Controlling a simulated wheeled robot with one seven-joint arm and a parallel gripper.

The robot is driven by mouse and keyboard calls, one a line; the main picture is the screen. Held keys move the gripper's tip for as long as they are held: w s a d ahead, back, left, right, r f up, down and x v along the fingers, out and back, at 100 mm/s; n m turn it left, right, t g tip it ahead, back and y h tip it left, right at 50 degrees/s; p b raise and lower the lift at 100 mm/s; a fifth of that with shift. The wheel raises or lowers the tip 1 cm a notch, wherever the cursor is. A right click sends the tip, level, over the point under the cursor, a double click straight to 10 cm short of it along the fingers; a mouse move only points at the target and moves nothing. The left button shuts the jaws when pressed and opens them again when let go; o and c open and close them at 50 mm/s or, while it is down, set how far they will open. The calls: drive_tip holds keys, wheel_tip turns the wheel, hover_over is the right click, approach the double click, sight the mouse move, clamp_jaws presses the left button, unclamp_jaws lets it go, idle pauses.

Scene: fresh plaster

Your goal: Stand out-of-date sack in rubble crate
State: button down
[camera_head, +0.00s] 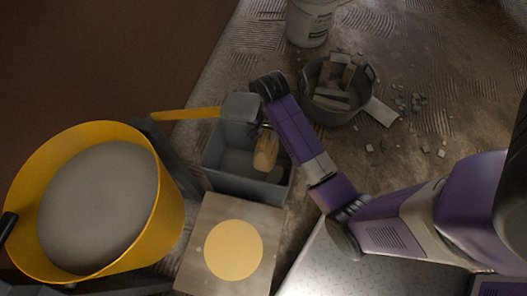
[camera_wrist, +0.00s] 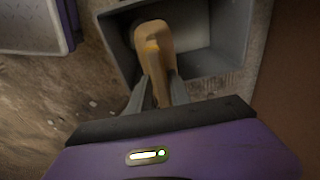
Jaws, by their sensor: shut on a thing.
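My gripper (camera_wrist: 160,100) is shut on the lower, near part of the sack. In the head view my gripper (camera_head: 263,130) is partly hidden by my wrist and arm. The sack overlaps the crate's opening; whether its base touches the floor of the crate I cannot tell.
A dark round tub (camera_head: 312,100) with broken rubble stands right of the crate, with loose chips around it. A white bucket (camera_head: 309,22) is at the top. A yellow tub (camera_head: 172,205) of grey material, a yellow-handled tool (camera_head: 185,114) and a board with a yellow disc (camera_head: 190,262) lie left and below.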

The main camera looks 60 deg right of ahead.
sight(268, 140)
wheel_tip(268, 140, down, 15)
drive_tip(key=b, duration=0.6)
drive_tip(key=shift+w+r, duration=0.1)
drive_tip(key=shift+r, duration=0.05)
drive_tip(key=c, duration=1.1)
unclamp_jaws()
drive_tip(key=r+p, duration=0.1)
drive_tip(key=r, duration=0.3)
drive_tip(key=r+p, duration=0.2)
drive_tip(key=r, duration=0.2)
drive_tip(key=s+a+r+p, duration=0.1)
drive_tip(key=r+p, duration=0.1)
drive_tip(key=r, duration=0.2)
drive_tip(key=shift+a, duration=0.1)
